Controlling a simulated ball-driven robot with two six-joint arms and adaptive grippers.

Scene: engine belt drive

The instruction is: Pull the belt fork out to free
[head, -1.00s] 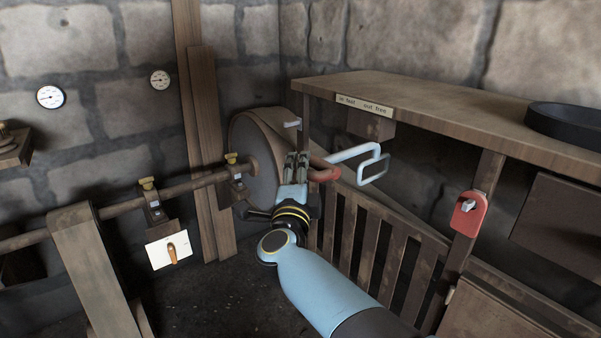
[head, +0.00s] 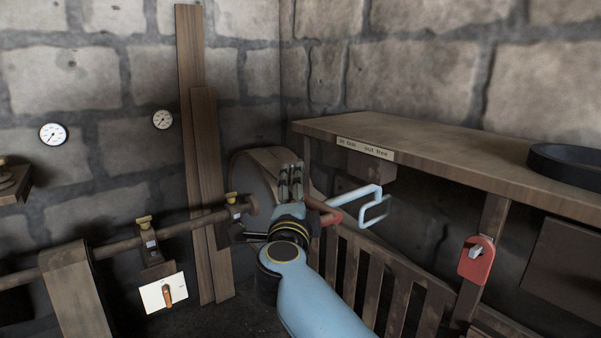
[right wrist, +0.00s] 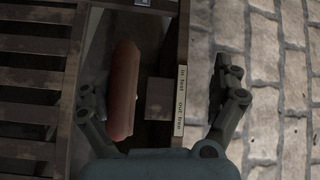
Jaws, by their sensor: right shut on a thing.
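The belt fork shows in the head view as a light-blue bent loop (head: 362,198) with a red handle (head: 330,216) at its left end. The handle also shows in the right wrist view (right wrist: 123,90), lying close to the left finger. My right gripper (head: 290,180) is at the handle's left end, and it also shows in the right wrist view (right wrist: 163,98). It is shut on the handle, though its fingers look well apart in the wrist view. A label (head: 365,148) reading "in fast, out free" is on the shelf edge. My left gripper is out of view.
A round wooden pulley (head: 250,177) stands behind my right gripper, on a long shaft (head: 105,250). A slatted wooden guard (head: 385,280) runs below the fork. The wooden shelf (head: 460,150) overhangs at the right. A red plate (head: 476,262) hangs on a post.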

